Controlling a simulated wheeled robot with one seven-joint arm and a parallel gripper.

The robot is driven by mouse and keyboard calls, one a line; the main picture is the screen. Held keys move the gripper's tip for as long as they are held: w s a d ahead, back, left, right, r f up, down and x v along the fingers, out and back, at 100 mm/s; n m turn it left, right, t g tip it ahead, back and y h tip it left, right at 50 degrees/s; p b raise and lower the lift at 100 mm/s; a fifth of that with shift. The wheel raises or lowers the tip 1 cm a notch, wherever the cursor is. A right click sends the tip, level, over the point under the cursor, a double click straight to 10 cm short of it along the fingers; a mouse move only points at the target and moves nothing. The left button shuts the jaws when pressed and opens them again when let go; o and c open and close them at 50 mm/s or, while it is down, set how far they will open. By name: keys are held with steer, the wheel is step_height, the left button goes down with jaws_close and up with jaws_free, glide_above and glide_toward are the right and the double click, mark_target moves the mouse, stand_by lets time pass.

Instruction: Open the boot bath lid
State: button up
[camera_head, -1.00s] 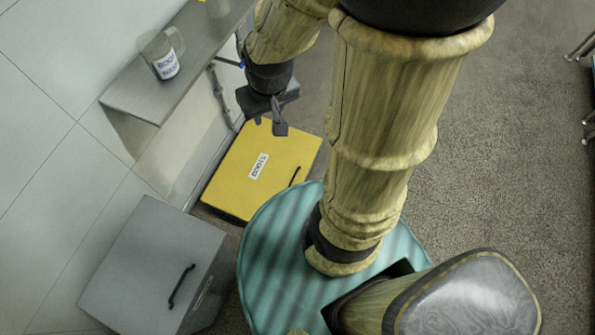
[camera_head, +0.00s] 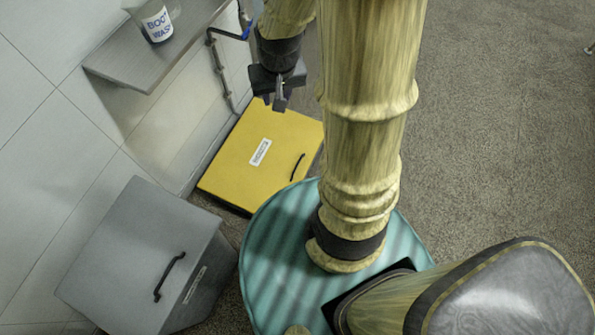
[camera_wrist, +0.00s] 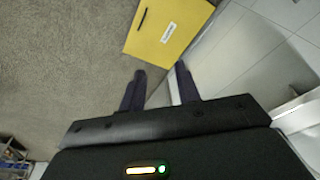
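The yellow boot bath lid (camera_head: 245,155) is closed flat, low on the floor by the wall, with a white label and a dark bar handle (camera_head: 297,167) near its right edge. In the wrist view the yellow lid (camera_wrist: 165,30) is at the top, with its handle (camera_wrist: 142,19) at its upper left. My gripper (camera_head: 274,104) appears over the lid's far edge in the head view. In the wrist view my gripper (camera_wrist: 160,82) has its two dark fingers apart with nothing between them. The lid lies beyond the fingertips, apart from them.
A grey box (camera_head: 135,250) with a dark handle stands at the lower left. A wall shelf (camera_head: 160,50) holds a container labelled boot wash (camera_head: 155,22). Pipes (camera_head: 222,75) run down the wall near the lid. The carpeted floor (camera_head: 490,130) to the right is clear.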

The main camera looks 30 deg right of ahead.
steer(key=w+d+f+m+b, duration=0.1)
steer(key=w+d+f+b, duration=0.1)
steer(key=f+b, duration=0.55)
steer(key=w+d+f+m+b, duration=0.2)
steer(key=f+b, duration=0.3)
steer(key=f, duration=0.6)
steer(key=w+d+f+m+b, duration=0.1)
steer(key=w+d+f+b, duration=0.1)
steer(key=f+b, duration=0.6)
steer(key=m+y+b, duration=0.1)
steer(key=m+b, duration=0.3)
steer(key=b, duration=1.4)
glide_above(296, 167)
steer(key=s+d, duration=0.3)
steer(key=s+d+f+x, duration=0.1)
steer(key=s+x, duration=0.2)
steer(key=x, duration=1.1)
steer(key=s+d+x, duration=0.1)
steer(key=s+x, duration=0.1)
steer(key=x, duration=1.1)
steer(key=shift+f+p, duration=0.2)
steer(key=shift+p, duration=0.2)
steer(key=b+x, duration=0.3)
steer(key=x, duration=0.2)
steer(key=b+x, duration=0.3)
steer(key=x, duration=0.3)
steer(key=b+x, duration=0.4)
steer(key=x, duration=0.2)
steer(key=shift+s+a+f, duration=0.3)
steer(key=shift+a, duration=0.05)
